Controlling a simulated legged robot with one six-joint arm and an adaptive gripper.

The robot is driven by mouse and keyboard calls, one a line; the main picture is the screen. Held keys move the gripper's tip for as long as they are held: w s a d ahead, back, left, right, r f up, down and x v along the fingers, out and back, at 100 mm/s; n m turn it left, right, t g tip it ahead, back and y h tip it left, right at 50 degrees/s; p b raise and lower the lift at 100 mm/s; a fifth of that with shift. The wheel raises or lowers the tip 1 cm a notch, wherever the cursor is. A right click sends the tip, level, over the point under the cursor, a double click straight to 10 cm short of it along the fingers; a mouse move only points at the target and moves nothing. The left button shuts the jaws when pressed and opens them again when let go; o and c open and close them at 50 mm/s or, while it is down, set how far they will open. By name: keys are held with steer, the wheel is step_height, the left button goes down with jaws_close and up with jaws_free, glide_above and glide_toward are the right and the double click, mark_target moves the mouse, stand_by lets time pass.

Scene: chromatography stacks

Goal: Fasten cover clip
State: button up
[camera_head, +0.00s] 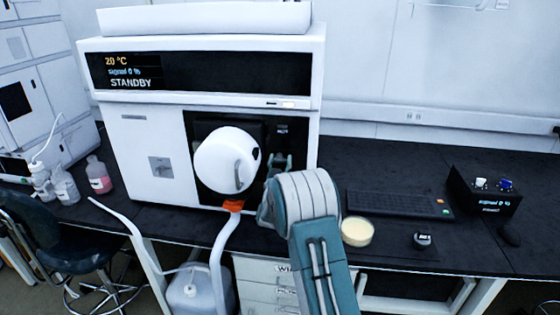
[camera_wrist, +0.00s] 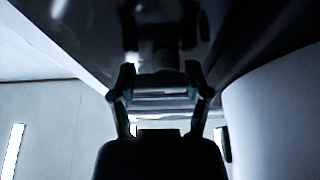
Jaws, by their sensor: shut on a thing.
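The instrument (camera_head: 140,165) stands on the bench with a dark recessed front panel. A round white cover (camera_head: 218,160) sits on this panel, with a grey curved mark and a small black spot on its face. My gripper (camera_head: 280,162) is at the panel, just right of the cover. In the wrist view my gripper's two fingers (camera_wrist: 159,78) point at the dark panel (camera_wrist: 75,35) and are shut on a small part, apparently the cover clip, whose outline is too dark to make out. The white curved side at right in the wrist view appears to be the cover (camera_wrist: 275,110).
Bottles (camera_head: 98,175) stand left.

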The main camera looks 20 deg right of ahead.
steer(key=shift+r+n+y, duration=0.1)
steer(key=shift+n+y, duration=0.3)
steer(key=shift+n, duration=0.2)
steer(key=n+y, duration=0.1)
steer(key=n, duration=0.1)
steer(key=n+t+y, duration=0.1)
steer(key=n, duration=0.2)
steer(key=shift+r+n+t, duration=0.1)
steer(key=shift+n+t, duration=0.2)
steer(key=n+y, duration=0.1)
steer(key=n, duration=0.2)
steer(key=n+y, duration=0.2)
steer(key=n, duration=0.1)
steer(key=shift+w+a+r+y, duration=0.1)
steer(key=shift+y, duration=0.2)
steer(key=n+y, duration=0.1)
steer(key=n, duration=0.2)
steer(key=n+g+y, duration=0.1)
steer(key=n, duration=0.2)
steer(key=shift+w+a, duration=0.1)
steer(key=shift+a, duration=0.05)
steer(key=n+g, duration=0.1)
steer(key=n, duration=0.2)
steer(key=shift+a+y, duration=0.1)
steer(key=shift+y, duration=0.3)
steer(key=shift+g, duration=0.3)
steer(key=shift+f+n, duration=0.25)
steer(key=shift+n, duration=0.25)
